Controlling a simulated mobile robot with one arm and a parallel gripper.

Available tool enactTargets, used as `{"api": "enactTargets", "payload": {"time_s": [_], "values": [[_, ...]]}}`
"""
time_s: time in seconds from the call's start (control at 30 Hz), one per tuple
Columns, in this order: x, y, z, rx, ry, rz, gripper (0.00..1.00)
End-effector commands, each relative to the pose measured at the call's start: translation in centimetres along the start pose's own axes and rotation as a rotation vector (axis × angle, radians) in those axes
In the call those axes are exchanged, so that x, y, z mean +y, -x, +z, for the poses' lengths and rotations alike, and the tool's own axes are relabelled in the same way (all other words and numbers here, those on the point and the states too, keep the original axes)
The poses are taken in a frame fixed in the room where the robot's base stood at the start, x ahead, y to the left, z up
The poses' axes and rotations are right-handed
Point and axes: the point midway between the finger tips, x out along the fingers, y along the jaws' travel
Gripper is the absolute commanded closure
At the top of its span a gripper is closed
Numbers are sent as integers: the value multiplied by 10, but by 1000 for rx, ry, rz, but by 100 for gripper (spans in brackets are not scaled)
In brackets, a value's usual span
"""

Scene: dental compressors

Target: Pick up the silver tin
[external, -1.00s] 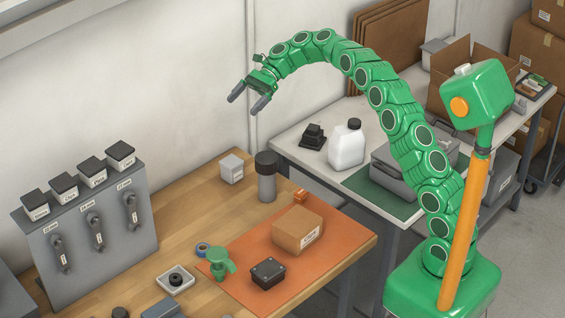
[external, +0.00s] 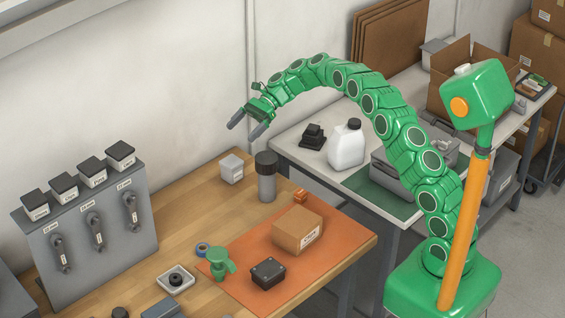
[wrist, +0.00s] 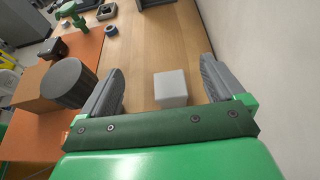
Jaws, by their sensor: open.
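The silver tin (external: 231,168) looks like a small light-grey cube and stands on the wooden bench near the wall. My gripper (external: 246,126) is open and empty, in the air above the bench and higher than the tin. In the wrist view, the tin (wrist: 171,88) shows between the two spread grey fingers of my gripper (wrist: 162,72), beyond them and touching neither. No part of the tin's top is hidden there.
A grey cylinder with a black lid (external: 266,177) stands right of the tin; in the wrist view, its round top (wrist: 69,83) is beside the left finger. A cardboard box (external: 297,230) sits on the orange mat (external: 340,246). The wall (wrist: 248,40) is close on the tin's other side.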

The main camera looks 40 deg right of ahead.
Motion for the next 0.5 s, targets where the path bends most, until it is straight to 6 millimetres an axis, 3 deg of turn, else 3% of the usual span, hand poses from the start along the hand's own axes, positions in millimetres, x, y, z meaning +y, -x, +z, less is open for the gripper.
{"api": "enactTargets", "payload": {"time_s": [0.3,0.5], "values": [[0,-27,-66,1,-3,2,4],[0,-39,-92,1,1,0,4]]}}
